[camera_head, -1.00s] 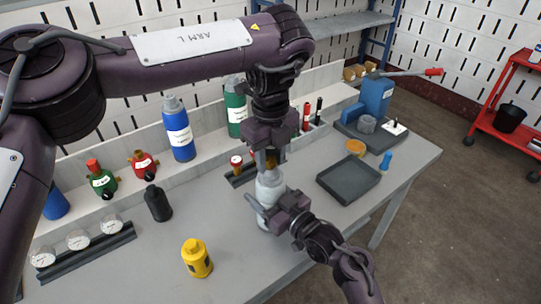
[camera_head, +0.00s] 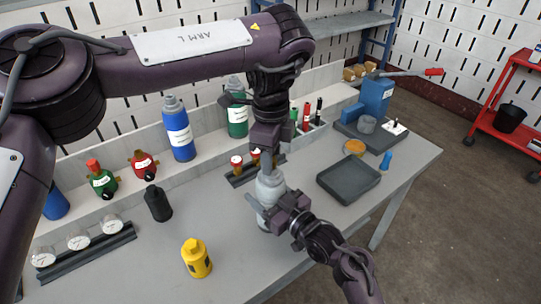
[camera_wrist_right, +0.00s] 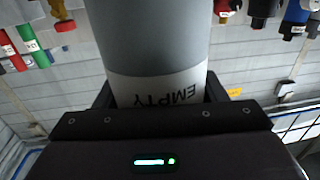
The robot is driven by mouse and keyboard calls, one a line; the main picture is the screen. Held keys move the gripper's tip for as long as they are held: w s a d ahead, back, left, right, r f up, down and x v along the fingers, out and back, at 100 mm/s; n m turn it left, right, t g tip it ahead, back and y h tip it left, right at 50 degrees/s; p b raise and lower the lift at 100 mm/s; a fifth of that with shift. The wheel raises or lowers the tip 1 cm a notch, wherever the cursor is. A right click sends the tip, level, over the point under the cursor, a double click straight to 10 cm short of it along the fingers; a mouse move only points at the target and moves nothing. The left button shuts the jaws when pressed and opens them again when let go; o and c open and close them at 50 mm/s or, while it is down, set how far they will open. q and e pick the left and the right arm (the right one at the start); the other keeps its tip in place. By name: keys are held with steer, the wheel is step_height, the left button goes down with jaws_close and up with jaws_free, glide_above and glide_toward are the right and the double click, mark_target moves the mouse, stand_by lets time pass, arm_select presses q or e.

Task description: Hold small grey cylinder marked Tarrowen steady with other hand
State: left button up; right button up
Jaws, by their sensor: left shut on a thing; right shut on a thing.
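The small grey cylinder (camera_head: 267,188) stands upright on the bench near the middle of the head view. In the right wrist view the grey cylinder (camera_wrist_right: 155,45) fills the centre, with a white label reading EMPTY upside down; no Tarrowen mark is readable. My right gripper (camera_head: 272,212) is shut around its body from the right front. My left gripper (camera_head: 268,160) comes down from above and is shut on the fitting at the cylinder's top. The fingers hide that fitting now.
Two red-capped fittings (camera_head: 236,162) stand in a dark rack just behind. A dark empty tray (camera_head: 348,180) lies to the right. Blue (camera_head: 179,130) and green (camera_head: 236,118) cylinders stand along the back.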

arm_select(q)
steer(key=n, duration=0.5)
steer(key=shift+d, duration=0.15)
steer(key=o, duration=1.1)
steer(key=shift+r, duration=1.25)
steer(key=m, duration=0.4)
steer(key=shift+m, duration=0.4)
steer(key=shift+a+m, duration=0.2)
steer(key=shift+m, duration=0.4)
